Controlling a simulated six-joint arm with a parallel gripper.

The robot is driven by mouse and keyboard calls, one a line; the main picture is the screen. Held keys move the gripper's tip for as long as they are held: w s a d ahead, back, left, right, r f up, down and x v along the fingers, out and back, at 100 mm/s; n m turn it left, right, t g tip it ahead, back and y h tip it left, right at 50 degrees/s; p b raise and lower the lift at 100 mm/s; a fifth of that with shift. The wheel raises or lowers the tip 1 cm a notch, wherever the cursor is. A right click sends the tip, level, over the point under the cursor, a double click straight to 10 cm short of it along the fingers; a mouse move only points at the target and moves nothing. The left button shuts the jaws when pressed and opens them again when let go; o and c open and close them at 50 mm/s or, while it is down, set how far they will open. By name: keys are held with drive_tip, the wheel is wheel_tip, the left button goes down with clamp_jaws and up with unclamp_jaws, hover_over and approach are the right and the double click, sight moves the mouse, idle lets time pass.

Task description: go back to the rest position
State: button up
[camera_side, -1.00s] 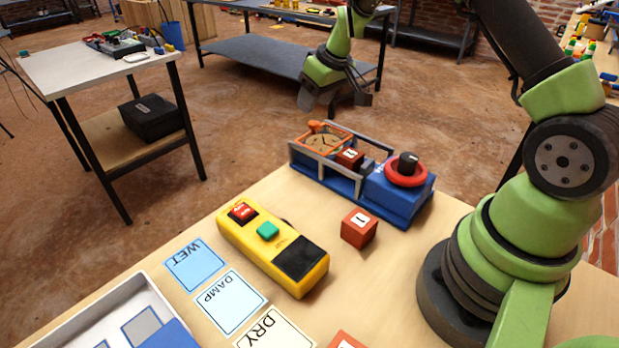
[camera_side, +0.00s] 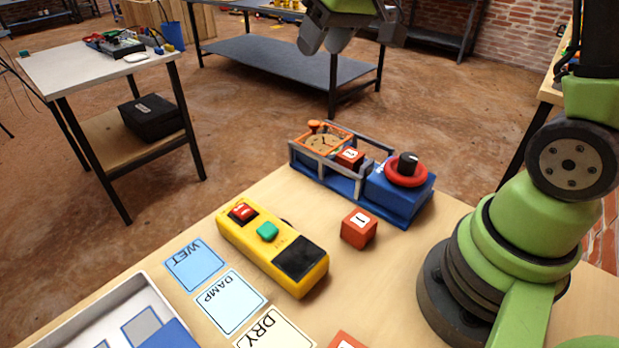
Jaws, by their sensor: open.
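My gripper (camera_side: 345,36) is at the top of the view, raised high above the bench and well clear of everything on it. Its jaws are apart and nothing shows between them. Its upper part is cut off by the top edge of the frame.
The bench holds a blue testing device (camera_side: 398,198) with a red cube (camera_side: 349,158) in its frame, another red cube (camera_side: 359,228), a yellow meter (camera_side: 272,246), WET (camera_side: 194,265), DAMP (camera_side: 231,302) and DRY (camera_side: 274,332) cards, and a white tray (camera_side: 97,314). The air above is free.

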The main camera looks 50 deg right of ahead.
drive_tip(key=s+a+r+m+t, duration=0.1)
drive_tip(key=s+a+r, duration=0.1)
drive_tip(key=s, duration=0.7)
drive_tip(key=s+a+r+m+y, duration=0.1)
drive_tip(key=s+a, duration=0.3)
drive_tip(key=s, duration=0.6)
drive_tip(key=shift+s+a+r+t, duration=0.25)
drive_tip(key=shift+a+r+t, duration=0.15)
drive_tip(key=shift+r, duration=0.05)
idle(0.3)
